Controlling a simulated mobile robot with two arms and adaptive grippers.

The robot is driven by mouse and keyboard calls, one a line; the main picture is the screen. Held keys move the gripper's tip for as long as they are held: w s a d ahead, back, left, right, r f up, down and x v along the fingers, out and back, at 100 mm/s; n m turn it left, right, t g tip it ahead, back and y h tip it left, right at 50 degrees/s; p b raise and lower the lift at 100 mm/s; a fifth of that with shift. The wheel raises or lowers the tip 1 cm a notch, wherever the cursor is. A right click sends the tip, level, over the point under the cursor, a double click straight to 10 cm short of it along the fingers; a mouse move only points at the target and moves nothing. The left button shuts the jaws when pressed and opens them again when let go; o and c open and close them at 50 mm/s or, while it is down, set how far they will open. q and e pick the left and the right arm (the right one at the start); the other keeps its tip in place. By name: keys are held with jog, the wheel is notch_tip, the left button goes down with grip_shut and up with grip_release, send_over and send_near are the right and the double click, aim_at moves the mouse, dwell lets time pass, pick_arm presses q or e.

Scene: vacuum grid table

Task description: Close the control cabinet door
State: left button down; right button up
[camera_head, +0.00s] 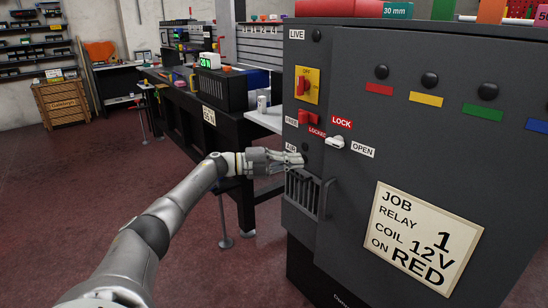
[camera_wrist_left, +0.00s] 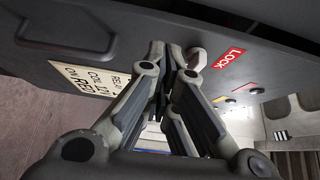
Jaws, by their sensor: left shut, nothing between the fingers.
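The control cabinet (camera_head: 300,62) is a dark grey box at the right. Its front panel, the door (camera_head: 350,210), carries a cream job card (camera_head: 418,240), a white lock lever (camera_head: 335,143) between red LOCK and white OPEN labels, and a dark upright pull handle (camera_head: 326,200). The door looks nearly flush; I cannot tell whether a gap remains. My left gripper (camera_head: 300,161) is shut and empty, its tips close to the cabinet front, left of and below the lever. In the left wrist view the tips (camera_wrist_left: 166,50) appear beside the lever (camera_wrist_left: 197,57); contact is unclear.
A black workbench (camera_head: 175,110) with a dark instrument (camera_head: 222,88) stands behind and left. A vented grille (camera_head: 302,190) is below my gripper. A yellow-plated red switch (camera_head: 306,86) is above. Red floor (camera_head: 60,200) is open at the left.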

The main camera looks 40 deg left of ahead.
pick_arm(q)
jog(key=s+a+b, duration=0.1)
jog(key=a+b, duration=0.1)
jog(key=a, duration=0.4)
pick_arm(e)
jog(key=w+v, duration=0.2)
jog(key=v, duration=0.5)
pick_arm(q)
jog(key=w+d+f+n+t+y+p, duration=0.2)
jog(key=d+t+y, duration=0.15)
jog(key=d, duration=0.25)
jog(key=s+d+n+y+p, duration=0.2)
jog(key=s+d+n+y, duration=0.3)
jog(key=s+d+y, duration=0.3)
jog(key=h, duration=0.1)
send_near(336, 169)
jog(key=shift+t, duration=0.25)
jog(key=w, duration=0.5)
jog(key=shift+w+d+f, duration=0.1)
jog(key=shift+w+d, duration=0.05)
jog(key=shift+w, duration=0.7)
jog(key=shift+w+f, duration=0.1)
jog(key=shift+w, duration=0.2)
pick_arm(e)
notch_tip(336, 169, down, 13)
jog(key=s, duration=0.2)
jog(key=shift+s, duration=0.2)
